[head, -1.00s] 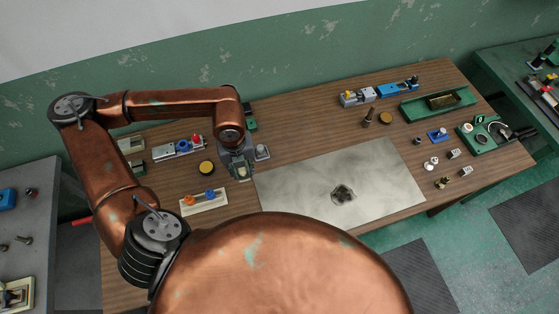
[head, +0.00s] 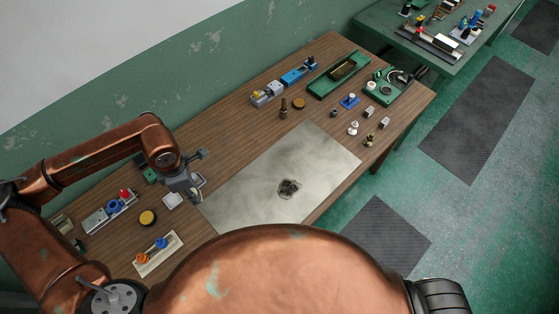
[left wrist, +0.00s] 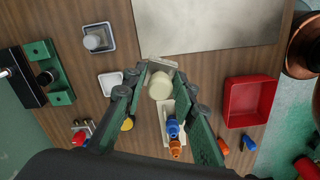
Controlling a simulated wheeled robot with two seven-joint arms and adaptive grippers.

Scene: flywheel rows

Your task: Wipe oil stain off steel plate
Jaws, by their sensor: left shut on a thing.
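The steel plate (head: 255,190) lies flat on the wooden table, with a dark, irregular oil stain (head: 289,188) right of its middle. The plate's edge also shows at the top of the left wrist view (left wrist: 205,25). My left gripper (head: 192,195) is over the table by the plate's left corner. In the left wrist view its fingers (left wrist: 160,84) are shut on a pale block with a round cream knob (left wrist: 160,86). The block's underside is hidden, and its gap above the table is hard to judge. My right gripper is not in view.
A white square dish (head: 173,200), a yellow-topped disc (head: 147,218) and a pale holder with blue and orange knobs (head: 158,254) lie left of the plate. A red tray (left wrist: 250,101) shows in the left wrist view. Small parts (head: 353,128) stand beyond the plate's right side.

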